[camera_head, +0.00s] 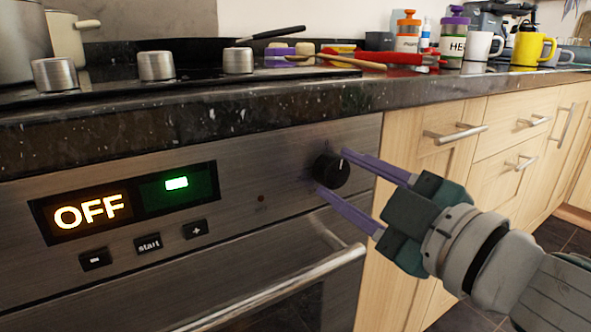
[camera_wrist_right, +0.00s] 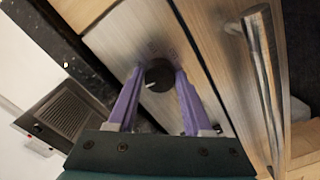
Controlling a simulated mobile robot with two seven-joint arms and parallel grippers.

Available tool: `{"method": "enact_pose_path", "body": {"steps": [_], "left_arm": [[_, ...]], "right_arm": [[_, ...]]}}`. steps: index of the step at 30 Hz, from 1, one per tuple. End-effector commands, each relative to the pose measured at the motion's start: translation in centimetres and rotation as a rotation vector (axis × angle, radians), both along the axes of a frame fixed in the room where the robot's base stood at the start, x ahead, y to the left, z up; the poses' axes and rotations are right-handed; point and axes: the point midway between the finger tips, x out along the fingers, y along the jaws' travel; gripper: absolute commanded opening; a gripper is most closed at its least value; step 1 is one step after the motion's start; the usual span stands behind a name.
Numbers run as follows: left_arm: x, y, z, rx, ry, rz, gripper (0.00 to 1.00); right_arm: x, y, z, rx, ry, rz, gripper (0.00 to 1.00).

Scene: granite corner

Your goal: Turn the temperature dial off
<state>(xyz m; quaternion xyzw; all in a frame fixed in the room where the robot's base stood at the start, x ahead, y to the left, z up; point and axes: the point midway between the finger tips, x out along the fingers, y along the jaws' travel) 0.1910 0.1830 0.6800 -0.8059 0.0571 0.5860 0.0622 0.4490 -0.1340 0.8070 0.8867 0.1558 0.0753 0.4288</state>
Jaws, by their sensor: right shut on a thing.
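The temperature dial (camera_head: 331,171) is a round black knob with a white mark, on the steel oven front right of the display. My right gripper (camera_head: 332,172) has its two purple fingers on either side of the dial and is shut on it. The right wrist view also shows the dial (camera_wrist_right: 159,75) between the fingertips (camera_wrist_right: 158,78), its white mark visible. The oven display (camera_head: 90,212) reads OFF in orange, with a small lit sign on green beside it. My left gripper is not in view.
The oven handle (camera_head: 290,285) juts out below the dial. The granite worktop edge (camera_head: 250,105) overhangs above. Steel hob knobs (camera_head: 156,66) stand at the upper left. Wooden drawers with handles (camera_head: 455,134) lie to the right. Mugs (camera_head: 530,49) and jars (camera_head: 453,40) stand on the worktop.

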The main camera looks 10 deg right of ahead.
Motion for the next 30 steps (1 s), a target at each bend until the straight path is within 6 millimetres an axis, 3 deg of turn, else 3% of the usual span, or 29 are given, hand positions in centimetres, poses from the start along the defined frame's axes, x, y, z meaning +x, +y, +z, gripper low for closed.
{"method": "enact_pose_path", "body": {"steps": [9, 26, 27, 30], "left_arm": [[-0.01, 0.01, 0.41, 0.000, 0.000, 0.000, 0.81], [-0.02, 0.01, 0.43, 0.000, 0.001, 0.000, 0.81], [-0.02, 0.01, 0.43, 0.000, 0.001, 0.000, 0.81], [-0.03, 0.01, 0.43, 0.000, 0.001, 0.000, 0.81]], "right_arm": [[0.00, 0.01, 0.07, -0.125, -0.046, 0.001, 0.00], [0.00, 0.00, 0.01, -0.157, -0.058, 0.001, 0.00], [0.00, 0.00, 0.01, -0.157, -0.058, 0.001, 0.52], [0.00, 0.00, 0.02, -0.156, -0.057, 0.001, 0.63]]}}
